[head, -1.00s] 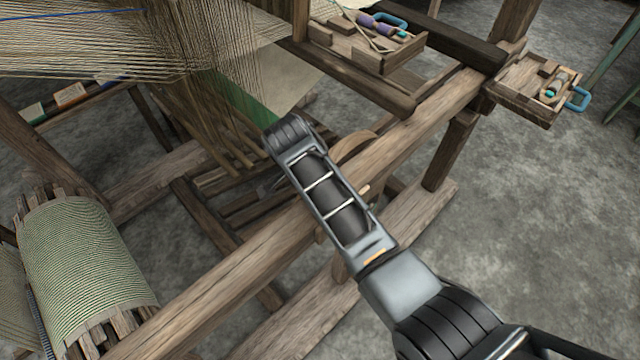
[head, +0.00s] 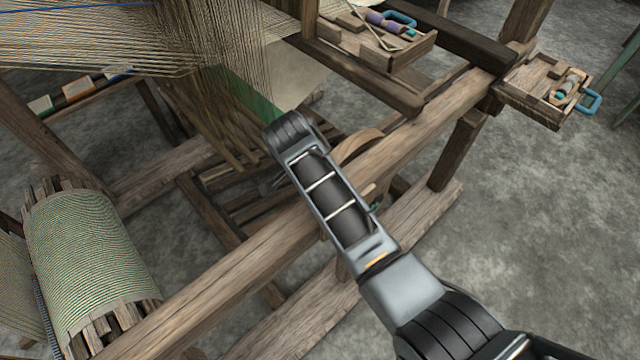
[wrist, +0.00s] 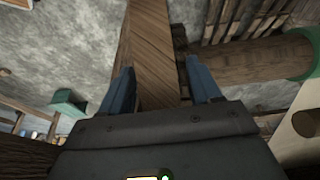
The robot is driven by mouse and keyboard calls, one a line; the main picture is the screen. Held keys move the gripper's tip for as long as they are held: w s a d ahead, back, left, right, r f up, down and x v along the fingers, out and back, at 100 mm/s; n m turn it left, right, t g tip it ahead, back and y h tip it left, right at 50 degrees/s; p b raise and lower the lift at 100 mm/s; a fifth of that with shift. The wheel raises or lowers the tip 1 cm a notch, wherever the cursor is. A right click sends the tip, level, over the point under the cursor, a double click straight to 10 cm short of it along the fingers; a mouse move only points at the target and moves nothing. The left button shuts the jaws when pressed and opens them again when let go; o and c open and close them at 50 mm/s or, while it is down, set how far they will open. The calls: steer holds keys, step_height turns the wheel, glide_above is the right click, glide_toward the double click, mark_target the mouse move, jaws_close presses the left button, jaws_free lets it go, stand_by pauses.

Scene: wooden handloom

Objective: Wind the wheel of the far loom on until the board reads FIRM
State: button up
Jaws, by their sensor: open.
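A curved wooden rim (head: 360,145), which looks like part of the wheel, shows just behind my arm at the loom's side beam (head: 415,135). My arm crosses that beam and hides most of the rim. My gripper is out of sight in the head view. In the wrist view my gripper (wrist: 160,68) is open, with two blue fingers apart. A wooden bar (wrist: 153,45) runs between and beyond the fingers; I cannot tell whether it is a wheel part or whether they touch it. No board with readable words shows.
A cloth roll (head: 88,255) is at the lower left, with warp threads (head: 90,35) above. Two wooden trays, one nearer the middle (head: 405,58) and one at the right (head: 525,95), sit by the beam. Grey floor at the right (head: 530,250) is clear.

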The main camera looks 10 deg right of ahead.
steer(key=v, duration=0.6)
steer(key=shift+s+a+r, duration=0.1)
steer(key=shift+r, duration=0.3)
